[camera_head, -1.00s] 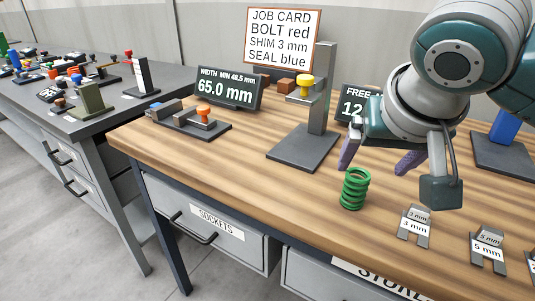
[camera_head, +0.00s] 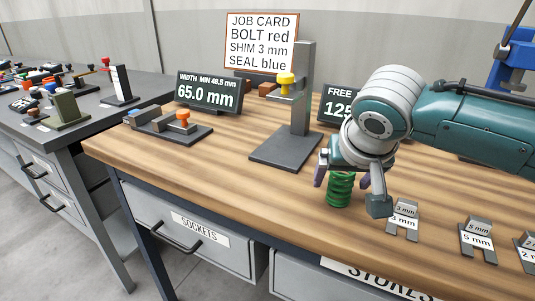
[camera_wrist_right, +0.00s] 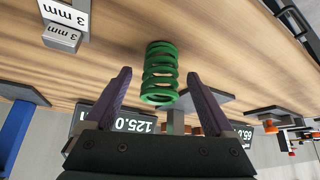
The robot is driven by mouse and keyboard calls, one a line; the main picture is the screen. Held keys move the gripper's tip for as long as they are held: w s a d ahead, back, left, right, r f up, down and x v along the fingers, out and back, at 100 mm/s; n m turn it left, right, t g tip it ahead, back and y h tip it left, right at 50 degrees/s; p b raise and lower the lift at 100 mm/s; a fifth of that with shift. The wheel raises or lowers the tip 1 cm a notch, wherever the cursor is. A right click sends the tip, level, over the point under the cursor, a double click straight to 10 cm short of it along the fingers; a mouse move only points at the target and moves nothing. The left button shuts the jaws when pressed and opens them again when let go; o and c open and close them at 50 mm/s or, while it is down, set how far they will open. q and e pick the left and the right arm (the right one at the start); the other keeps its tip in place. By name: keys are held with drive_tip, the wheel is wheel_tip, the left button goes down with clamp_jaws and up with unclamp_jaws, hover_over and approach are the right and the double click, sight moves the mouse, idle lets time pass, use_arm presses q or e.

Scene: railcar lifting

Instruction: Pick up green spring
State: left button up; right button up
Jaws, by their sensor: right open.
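The green spring (camera_head: 340,190) stands upright on the wooden workbench, partly hidden behind my right gripper in the head view. My right gripper (camera_head: 341,180) is open and low over the bench, with one finger to the left of the spring and the other mostly hidden. In the right wrist view, the spring (camera_wrist_right: 160,72) lies between and just beyond the two open purple fingertips (camera_wrist_right: 160,75), with a gap on each side. My left gripper is not in view.
A metal stand with a yellow knob (camera_head: 286,78) is left of the spring. Shim plates, including a 3 mm one (camera_head: 403,219), lie to its right. Displays (camera_head: 209,93) and a job card (camera_head: 260,42) stand behind. The bench front (camera_head: 240,215) is clear.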

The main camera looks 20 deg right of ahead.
drive_tip(key=shift+c, duration=0.3)
clamp_jaws()
idle(0.4)
